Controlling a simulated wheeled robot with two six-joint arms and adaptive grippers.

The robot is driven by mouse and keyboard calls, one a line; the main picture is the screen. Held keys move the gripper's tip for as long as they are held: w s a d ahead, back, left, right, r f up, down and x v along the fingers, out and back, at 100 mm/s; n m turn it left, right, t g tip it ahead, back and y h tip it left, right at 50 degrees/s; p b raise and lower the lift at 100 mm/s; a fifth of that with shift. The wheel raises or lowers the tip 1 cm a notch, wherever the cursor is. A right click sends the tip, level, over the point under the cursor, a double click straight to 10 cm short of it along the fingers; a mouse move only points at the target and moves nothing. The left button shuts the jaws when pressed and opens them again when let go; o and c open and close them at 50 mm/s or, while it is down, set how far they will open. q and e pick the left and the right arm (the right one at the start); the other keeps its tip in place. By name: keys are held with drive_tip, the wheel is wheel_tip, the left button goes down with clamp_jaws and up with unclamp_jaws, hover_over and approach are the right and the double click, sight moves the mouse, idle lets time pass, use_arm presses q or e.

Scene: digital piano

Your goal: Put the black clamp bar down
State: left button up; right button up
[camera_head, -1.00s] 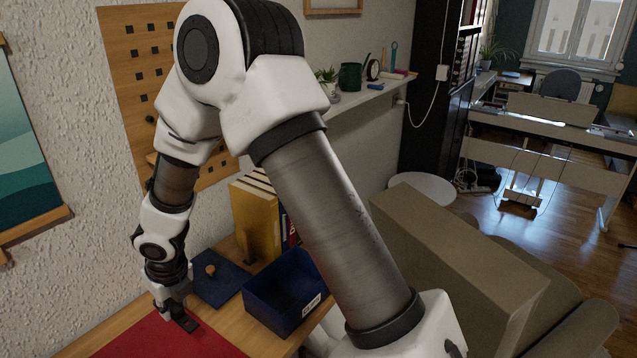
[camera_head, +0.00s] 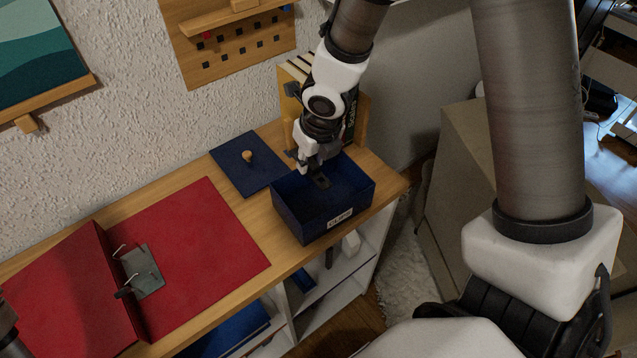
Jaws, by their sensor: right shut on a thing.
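My right gripper (camera_head: 318,174) points down over the open dark blue box (camera_head: 348,216), which has a white label on its front. It is shut on the black clamp bar (camera_head: 322,182), a small dark piece at its fingertips. The bar shows at the box's opening; I cannot tell whether it touches the box. The fingers hide part of the bar.
A blue lid (camera_head: 240,170) with a wooden knob lies left of the box. An open red binder (camera_head: 200,250) with a metal clip plate (camera_head: 142,272) covers the shelf top farther left. Upright books (camera_head: 290,105) stand behind the box.

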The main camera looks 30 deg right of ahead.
drive_tip(key=b, duration=0.9)
hover_over(310, 209)
drive_tip(key=f, duration=0.8)
drive_tip(key=s+f, duration=0.1)
drive_tip(key=f, duration=0.2)
drive_tip(key=shift+d+f, duration=0.1)
drive_tip(key=shift+f, duration=0.3)
wheel_tip(310, 209, down, 4)
drive_tip(key=b, duration=0.4)
drive_tip(key=shift+r, duration=0.1)
use_arm(q)
wheel_tip(310, 209, down, 16)
drive_tip(key=shift+d+r, duration=0.15)
drive_tip(key=shift+r, duration=0.1)
use_arm(e)
drive_tip(key=o, duration=0.9)
drive_tip(key=shift+f, duration=0.2)
use_arm(q)
drive_tip(key=shift+w, duration=0.1)
use_arm(e)
drive_tip(key=shift+o, duration=0.2)
use_arm(q)
wheel_tip(310, 209, up, 9)
drive_tip(key=p, duration=0.9)
drive_tip(key=shift+r, duration=0.15)
use_arm(e)
drive_tip(key=v, duration=1.2)
drive_tip(key=shift+r, duration=0.25)
